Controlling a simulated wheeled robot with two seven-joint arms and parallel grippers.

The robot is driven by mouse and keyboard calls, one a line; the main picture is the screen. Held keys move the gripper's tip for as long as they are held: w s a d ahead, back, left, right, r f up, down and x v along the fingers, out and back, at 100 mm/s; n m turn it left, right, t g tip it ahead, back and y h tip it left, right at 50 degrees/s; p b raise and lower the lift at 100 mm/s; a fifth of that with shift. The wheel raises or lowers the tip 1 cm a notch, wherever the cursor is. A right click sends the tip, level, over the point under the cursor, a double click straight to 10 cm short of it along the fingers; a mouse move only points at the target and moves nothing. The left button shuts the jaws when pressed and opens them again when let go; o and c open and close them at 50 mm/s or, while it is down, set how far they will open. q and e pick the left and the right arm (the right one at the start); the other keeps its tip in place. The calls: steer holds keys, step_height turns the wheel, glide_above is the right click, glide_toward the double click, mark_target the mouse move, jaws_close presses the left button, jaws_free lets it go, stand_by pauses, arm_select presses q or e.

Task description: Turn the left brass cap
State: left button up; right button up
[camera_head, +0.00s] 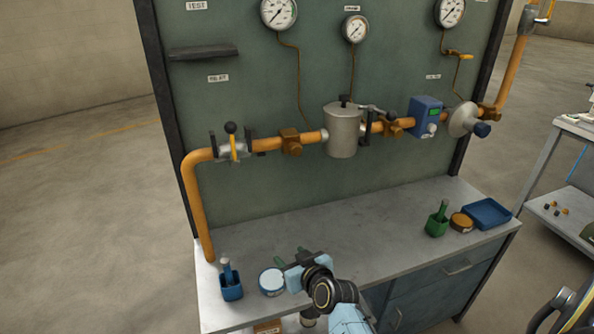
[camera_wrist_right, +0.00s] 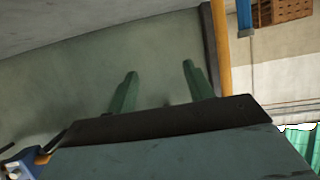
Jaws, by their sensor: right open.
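An orange pipe (camera_head: 201,207) runs up and across the green panel (camera_head: 255,70). Two brass fittings sit on it: a left one (camera_head: 291,142), between the yellow-handled valve and the grey canister, and a right one (camera_head: 391,129), beside the blue box. I cannot tell whether the left one is the brass cap itself. My right gripper (camera_head: 291,257) is over the front of the bench, below and apart from the left brass fitting. In the right wrist view its two green fingers (camera_wrist_right: 160,70) are spread with nothing between them. My left gripper is not in view.
The valve (camera_head: 232,147), grey canister (camera_head: 342,132) and blue box (camera_head: 426,116) stick out from the panel along the pipe. On the bench (camera_head: 345,225) are a blue cup (camera_head: 231,288), a round tin (camera_head: 271,281), a green cup (camera_head: 437,224) and a blue tray (camera_head: 488,213). The bench middle is clear.

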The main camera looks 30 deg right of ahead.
mark_target(297, 151)
steer(key=w+d+r+m+t+h+p, duration=0.15)
steer(key=d+r, duration=0.25)
steer(key=r, duration=0.7)
steer(key=d+r+t+h+p, duration=0.1)
steer(key=d+r+t+h, duration=0.15)
steer(key=r, duration=0.75)
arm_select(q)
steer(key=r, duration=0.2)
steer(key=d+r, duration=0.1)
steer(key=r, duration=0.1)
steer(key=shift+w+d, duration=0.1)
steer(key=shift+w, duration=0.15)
arm_select(e)
steer(key=x, duration=1.3)
steer(key=shift+d, duration=0.15)
steer(key=shift+s, duration=0.1)
steer(key=shift+f, duration=0.1)
steer(key=c, duration=1)
